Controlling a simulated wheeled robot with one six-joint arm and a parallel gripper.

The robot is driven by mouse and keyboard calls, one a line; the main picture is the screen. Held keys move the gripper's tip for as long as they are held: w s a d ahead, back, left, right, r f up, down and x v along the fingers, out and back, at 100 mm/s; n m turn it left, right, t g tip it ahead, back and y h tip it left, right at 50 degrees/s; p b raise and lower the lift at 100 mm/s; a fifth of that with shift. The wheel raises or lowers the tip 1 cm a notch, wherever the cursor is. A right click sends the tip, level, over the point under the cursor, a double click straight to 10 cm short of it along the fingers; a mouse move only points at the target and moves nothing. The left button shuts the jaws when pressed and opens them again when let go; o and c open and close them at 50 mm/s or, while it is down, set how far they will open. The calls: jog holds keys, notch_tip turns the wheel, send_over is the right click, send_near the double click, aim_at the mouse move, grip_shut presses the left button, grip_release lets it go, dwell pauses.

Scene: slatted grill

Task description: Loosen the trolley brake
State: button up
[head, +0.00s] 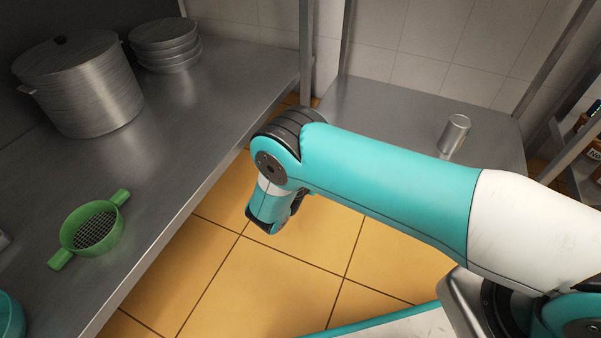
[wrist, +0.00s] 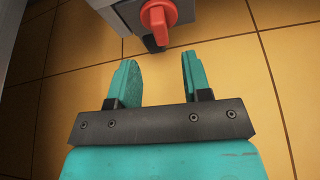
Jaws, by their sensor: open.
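In the wrist view a red knob-like handle (wrist: 158,18) sits on a grey metal block (wrist: 122,14) at the top of the picture. A dark rounded part (wrist: 153,44) shows just below it. My gripper (wrist: 156,66) is open, with its two teal fingers apart and only floor between them. The red handle lies beyond the fingertips, roughly in line with the gap, and is not touched. In the head view my arm hides the area around the gripper, and I cannot see the red handle there.
A steel counter (head: 190,135) runs along the left with a large pot (head: 80,85), stacked plates (head: 165,45) and a green strainer (head: 95,230). The tiled floor (head: 270,285) between is clear.

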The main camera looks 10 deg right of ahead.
jog(key=p+v, duration=0.3)
jog(key=v, duration=0.7)
jog(key=shift+s+p, duration=0.15)
jog(key=shift+p, duration=0.25)
jog(key=s+d+r+m+g+y+p, duration=0.1)
jog(key=s+r+m+g+y+p, duration=0.2)
jog(key=r+m, duration=0.8)
jog(key=s+d+r+m+g+y+p, duration=0.1)
jog(key=r+m+g+y+p, duration=0.3)
jog(key=r, duration=1.5)
jog(key=s+d+r+m+g+y+p, duration=0.1)
jog(key=s+r+m+g+y+p, duration=0.15)
jog(key=s+r, duration=0.8)
jog(key=s+d+r+m+g+y+p, duration=0.2)
jog(key=s+r+m, duration=0.2)
jog(key=s+r, duration=0.65)
notch_tip(320, 180, up, 37)
jog(key=p, duration=3.7)
jog(key=shift+s+a+r, duration=0.15)
jog(key=shift+a+r, duration=0.05)
jog(key=shift+a, duration=0.05)
